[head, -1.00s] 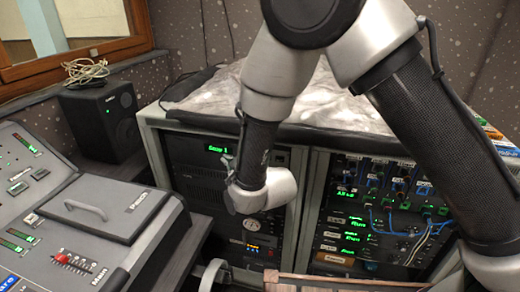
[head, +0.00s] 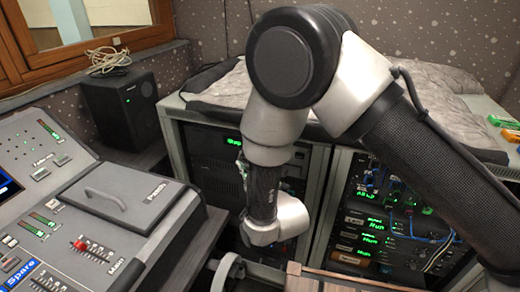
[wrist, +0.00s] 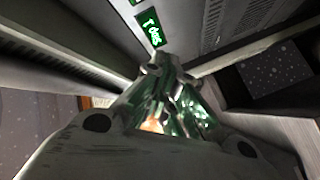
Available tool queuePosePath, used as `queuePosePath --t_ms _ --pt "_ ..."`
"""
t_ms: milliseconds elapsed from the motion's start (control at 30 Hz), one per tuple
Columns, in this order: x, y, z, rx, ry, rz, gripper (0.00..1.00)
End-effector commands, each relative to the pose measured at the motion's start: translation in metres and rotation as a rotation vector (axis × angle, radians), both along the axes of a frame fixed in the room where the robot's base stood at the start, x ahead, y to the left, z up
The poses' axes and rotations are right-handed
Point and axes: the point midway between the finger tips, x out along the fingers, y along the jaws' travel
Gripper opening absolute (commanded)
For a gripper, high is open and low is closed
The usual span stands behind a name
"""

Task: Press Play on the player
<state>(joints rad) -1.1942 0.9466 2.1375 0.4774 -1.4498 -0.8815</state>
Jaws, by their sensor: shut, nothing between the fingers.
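The left rack (head: 205,150) holds dark units. One has a green lit display (head: 241,169), largely hidden behind my arm in the head view. In the wrist view the lit display (wrist: 152,28) appears sideways just beyond my fingertips. I cannot tell which unit is the player, and no Play button can be made out. My gripper (wrist: 160,66) is shut and empty, its tips close to the display in the picture. Whether it touches the panel cannot be told. In the head view the gripper is mostly hidden by my arm.
A lighting desk (head: 120,195) with faders fills the left. A black speaker (head: 121,108) stands behind it. A second rack (head: 375,215) with green displays and cables stands to the right. A grey cover (head: 225,88) lies over the racks.

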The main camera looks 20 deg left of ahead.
Motion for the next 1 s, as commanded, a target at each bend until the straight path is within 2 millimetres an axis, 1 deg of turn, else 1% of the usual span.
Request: queuePosePath --t_ms 33,100,300,500,700,1000 --pt "0.008 -0.002 0.000 0.000 0.000 -0.003 0.00" --pt "0.019 -0.003 0.000 0.000 0.000 -0.004 0.00" --pt "0.046 -0.005 0.000 0.000 0.000 -0.004 0.00" --pt "0.064 -0.005 0.000 0.000 0.001 -0.001 0.00" --pt "0.069 -0.006 0.000 -0.001 0.001 0.000 0.00" --pt "0.069 -0.006 0.000 -0.001 0.001 0.000 0.00"
